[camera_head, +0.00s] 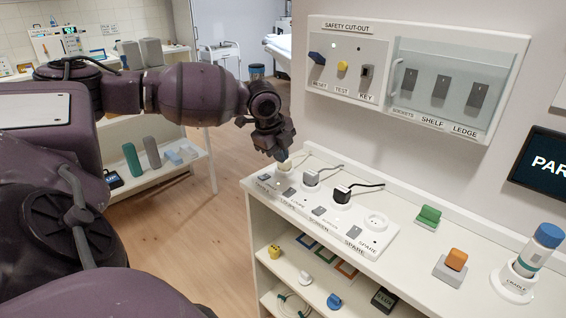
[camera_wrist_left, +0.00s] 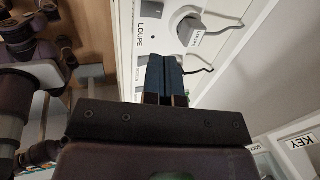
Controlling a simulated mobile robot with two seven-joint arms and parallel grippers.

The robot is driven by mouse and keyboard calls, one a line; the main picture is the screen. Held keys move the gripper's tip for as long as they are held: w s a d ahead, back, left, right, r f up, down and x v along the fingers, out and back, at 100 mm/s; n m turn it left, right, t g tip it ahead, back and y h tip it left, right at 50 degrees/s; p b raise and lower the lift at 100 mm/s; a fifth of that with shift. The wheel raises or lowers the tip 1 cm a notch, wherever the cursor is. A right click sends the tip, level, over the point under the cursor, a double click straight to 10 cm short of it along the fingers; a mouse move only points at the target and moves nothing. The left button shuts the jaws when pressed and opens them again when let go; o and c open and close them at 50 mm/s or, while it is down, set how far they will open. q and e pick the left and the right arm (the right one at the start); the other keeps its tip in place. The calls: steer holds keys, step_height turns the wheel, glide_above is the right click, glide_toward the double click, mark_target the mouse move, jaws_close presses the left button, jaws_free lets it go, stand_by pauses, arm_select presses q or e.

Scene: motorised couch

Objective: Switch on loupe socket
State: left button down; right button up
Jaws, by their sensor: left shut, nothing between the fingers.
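The white socket strip (camera_head: 330,215) lies on the shelf top below the wall panel. A grey plug (camera_head: 312,178) sits in its loupe socket; the plug's label reads LOUPE in the left wrist view (camera_wrist_left: 190,33). A small grey switch (camera_head: 289,193) sits in front of that socket, by the LOUPE lettering. I cannot tell its on or off position. My left gripper (camera_head: 281,157) is shut and empty, pointing down above the left end of the strip. In the left wrist view its dark fingers (camera_wrist_left: 165,75) cover part of the strip beside the LOUPE lettering. My right gripper is not in view.
A black plug (camera_head: 342,193) and an open socket (camera_head: 375,221) are farther right on the strip. The safety cut-out panel (camera_head: 410,75) hangs on the wall above. A green block (camera_head: 429,215), an orange block (camera_head: 456,259) and a cradle (camera_head: 515,285) stand to the right.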

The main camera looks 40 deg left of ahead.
mark_target(288, 193)
arm_select(q)
steer(key=b+x, duration=0.1)
steer(key=x, duration=1)
steer(key=shift+f, duration=0.1)
steer(key=shift+w+f+b, duration=0.15)
steer(key=shift+f+b, duration=0.2)
steer(key=shift+f, duration=0.15)
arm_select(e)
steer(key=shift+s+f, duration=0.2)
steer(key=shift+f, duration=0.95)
arm_select(q)
steer(key=shift+f, duration=0.1)
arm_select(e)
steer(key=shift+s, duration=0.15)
arm_select(q)
steer(key=shift+w+g, duration=0.15)
steer(key=shift+g, duration=0.15)
steer(key=shift+f, duration=0.15)
steer(key=shift+s+p, duration=0.85)
steer(key=shift+p, duration=0.25)
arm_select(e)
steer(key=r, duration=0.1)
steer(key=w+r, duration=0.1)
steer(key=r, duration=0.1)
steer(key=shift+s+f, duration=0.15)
